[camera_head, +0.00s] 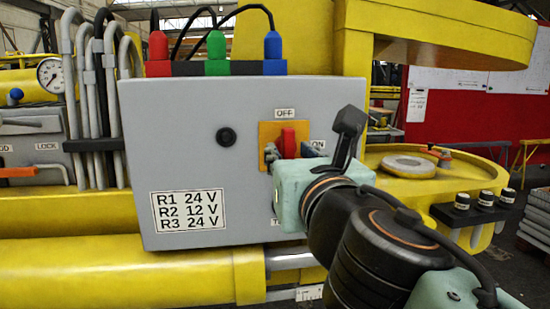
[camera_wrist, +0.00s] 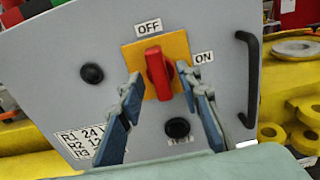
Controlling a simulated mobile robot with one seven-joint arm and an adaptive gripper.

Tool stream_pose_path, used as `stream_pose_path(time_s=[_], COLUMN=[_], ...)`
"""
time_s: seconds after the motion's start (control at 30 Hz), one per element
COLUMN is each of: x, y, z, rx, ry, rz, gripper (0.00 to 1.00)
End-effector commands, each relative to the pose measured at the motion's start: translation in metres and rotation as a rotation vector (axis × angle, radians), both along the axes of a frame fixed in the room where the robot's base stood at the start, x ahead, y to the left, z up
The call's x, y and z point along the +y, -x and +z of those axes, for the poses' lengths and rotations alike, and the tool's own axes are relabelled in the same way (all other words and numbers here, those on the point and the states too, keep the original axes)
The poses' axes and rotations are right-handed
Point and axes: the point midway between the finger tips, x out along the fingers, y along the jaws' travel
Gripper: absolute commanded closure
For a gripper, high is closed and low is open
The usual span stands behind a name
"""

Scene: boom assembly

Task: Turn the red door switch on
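The red door switch (camera_head: 288,142) sits on a yellow-orange plate on the front of a grey box (camera_head: 180,130). It also shows in the wrist view (camera_wrist: 157,72), standing upright and pointing to the OFF label (camera_wrist: 148,28). The ON label (camera_wrist: 203,57) is to its right. My gripper (camera_wrist: 161,82) is open, with one finger on each side of the switch and gaps visible between. I cannot tell how far the fingertips are from the plate. In the head view my gripper (camera_head: 287,156) partly hides the switch's lower end.
A black door handle (camera_wrist: 251,78) stands out to the right of the switch. A black round button (camera_wrist: 177,127) is below it, between the fingers. Another black knob (camera_head: 226,136) is to the left. Red, green and blue plugs (camera_head: 216,46) with cables top the box.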

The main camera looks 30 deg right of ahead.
Motion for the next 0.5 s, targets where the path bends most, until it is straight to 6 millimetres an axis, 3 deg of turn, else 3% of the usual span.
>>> stream_pose_path(time_s=[0.2, 0.5], x=[-0.005, -0.006], y=[-0.015, -0.019], z=[-0.003, 0.0], rx=[0.001, 0.0], ry=[-0.001, -0.001], rz=[-0.001, 0.0], gripper=[0.68, 0.68])
